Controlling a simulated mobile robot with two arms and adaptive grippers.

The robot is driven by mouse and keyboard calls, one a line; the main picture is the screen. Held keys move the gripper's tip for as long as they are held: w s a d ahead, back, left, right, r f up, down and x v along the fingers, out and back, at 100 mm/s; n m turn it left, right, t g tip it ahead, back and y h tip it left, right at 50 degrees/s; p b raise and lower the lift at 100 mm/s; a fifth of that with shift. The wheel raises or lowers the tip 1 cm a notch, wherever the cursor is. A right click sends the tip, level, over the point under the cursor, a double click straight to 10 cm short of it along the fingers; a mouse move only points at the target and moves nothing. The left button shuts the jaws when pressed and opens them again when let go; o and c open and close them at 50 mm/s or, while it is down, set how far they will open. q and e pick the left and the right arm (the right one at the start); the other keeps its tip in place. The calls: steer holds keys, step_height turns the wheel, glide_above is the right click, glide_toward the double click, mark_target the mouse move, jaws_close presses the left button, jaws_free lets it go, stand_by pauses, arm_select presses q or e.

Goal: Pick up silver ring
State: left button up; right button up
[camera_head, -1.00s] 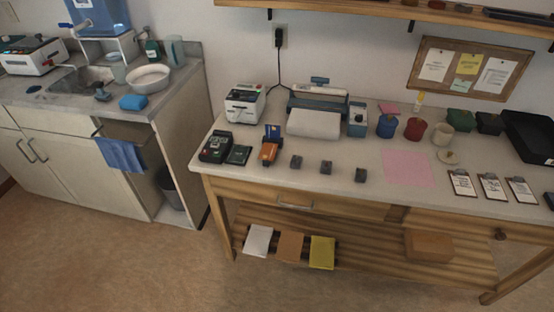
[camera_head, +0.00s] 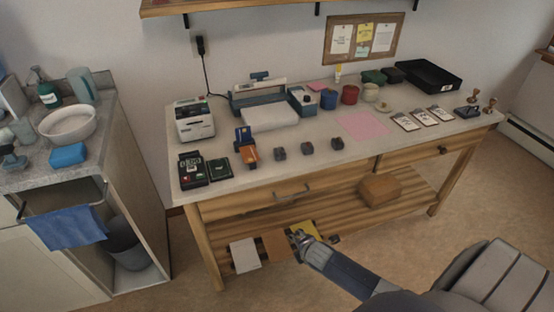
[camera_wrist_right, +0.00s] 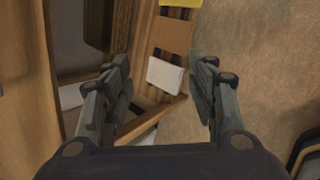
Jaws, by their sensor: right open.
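I cannot make out a silver ring in either view. Three small dark blocks stand in a row near the front of the workbench top: a left one (camera_head: 280,153), a middle one (camera_head: 308,148) and a right one (camera_head: 337,143). They are too small to tell whether a ring is on any of them. My right gripper (camera_head: 312,240) is in front of the bench, over the lower shelf's edge in the picture. In the right wrist view, my right gripper (camera_wrist_right: 163,75) is open with nothing between its fingers. My left gripper is not in view.
Floor (camera_head: 480,190) is open at right.

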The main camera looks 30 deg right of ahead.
steer(key=w+d+r+n+t+h+b, duration=0.1)
steer(key=w+r+n+t, duration=0.1)
steer(key=w+r+n, duration=0.35)
steer(key=w+d+r+n+t+b, duration=0.1)
steer(key=w+d+r+n, duration=0.15)
steer(key=r, duration=0.65)
steer(key=n+t, duration=0.2)
steer(key=n, duration=0.4)
glide_toward(281, 150)
steer(key=w, duration=0.1)
steer(key=w+f, duration=0.1)
steer(key=w+b, duration=0.1)
steer(key=shift+w+d+f+t+h, duration=0.25)
steer(key=shift+d+f+t+h, duration=0.05)
steer(key=shift+d+h, duration=0.1)
steer(key=shift+x, duration=0.9)
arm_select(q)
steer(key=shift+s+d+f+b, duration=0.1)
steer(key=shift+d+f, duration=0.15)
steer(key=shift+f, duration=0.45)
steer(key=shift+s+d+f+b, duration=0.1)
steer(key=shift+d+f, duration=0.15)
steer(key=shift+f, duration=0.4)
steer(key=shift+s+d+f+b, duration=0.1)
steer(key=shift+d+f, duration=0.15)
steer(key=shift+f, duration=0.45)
arm_select(e)
steer(key=shift+f+x, duration=0.25)
steer(key=shift+x, duration=2.05)
